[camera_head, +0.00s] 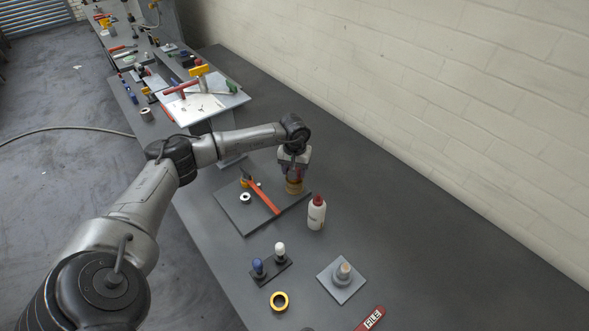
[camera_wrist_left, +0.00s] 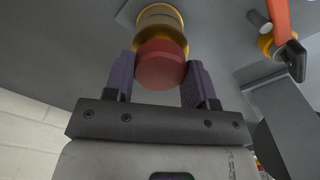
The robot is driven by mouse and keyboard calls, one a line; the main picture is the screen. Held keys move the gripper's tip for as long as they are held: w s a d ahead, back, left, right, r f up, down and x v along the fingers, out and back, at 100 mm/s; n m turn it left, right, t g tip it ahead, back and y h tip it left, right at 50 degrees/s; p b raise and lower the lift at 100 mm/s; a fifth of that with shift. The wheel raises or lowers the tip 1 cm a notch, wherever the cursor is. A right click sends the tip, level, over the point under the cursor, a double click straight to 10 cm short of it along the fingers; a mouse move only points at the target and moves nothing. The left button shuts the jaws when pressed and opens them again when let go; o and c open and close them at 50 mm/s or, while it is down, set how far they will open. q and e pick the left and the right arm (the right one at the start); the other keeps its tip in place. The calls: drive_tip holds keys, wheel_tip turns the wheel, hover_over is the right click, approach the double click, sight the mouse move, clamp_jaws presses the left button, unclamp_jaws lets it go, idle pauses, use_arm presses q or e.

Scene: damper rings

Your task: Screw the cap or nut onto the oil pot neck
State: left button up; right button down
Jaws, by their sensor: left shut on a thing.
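The oil pot (camera_head: 294,187) is a brass-yellow body standing at the far right corner of a grey board. My left gripper (camera_head: 296,171) is directly above it, pointing down. In the left wrist view, my left gripper's (camera_wrist_left: 160,80) two dark fingers are shut on the sides of a red cap (camera_wrist_left: 160,65). The yellow oil pot (camera_wrist_left: 160,17) is right behind the cap, in line with it. The cap covers the neck from this view, so I cannot tell whether the threads have engaged. My right gripper is not in view.
A white bottle with a red top (camera_head: 316,213) stands close to the right. The bench toward the wall is clear.

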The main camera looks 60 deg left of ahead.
use_arm(q)
drive_tip(key=shift+f, duration=0.4)
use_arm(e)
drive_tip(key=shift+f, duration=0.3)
use_arm(q)
drive_tip(key=shift+b, duration=0.35)
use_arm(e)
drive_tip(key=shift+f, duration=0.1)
use_arm(q)
drive_tip(key=shift+f+m+b, duration=0.15)
drive_tip(key=shift+m+b, duration=0.15)
drive_tip(key=shift+m, duration=0.2)
drive_tip(key=shift+m+b, duration=0.45)
drive_tip(key=shift+m, duration=0.75)
drive_tip(key=shift+d+m+b, duration=0.1)
drive_tip(key=shift+m+b, duration=0.35)
drive_tip(key=shift+m, duration=0.35)
drive_tip(key=shift+s+d+m, duration=0.1)
drive_tip(key=shift+s+m, duration=0.05)
drive_tip(key=shift+m, duration=0.85)
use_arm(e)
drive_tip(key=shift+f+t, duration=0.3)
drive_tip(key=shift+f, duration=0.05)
use_arm(q)
drive_tip(key=o, duration=1.1)
drive_tip(key=shift+s+f, duration=0.1)
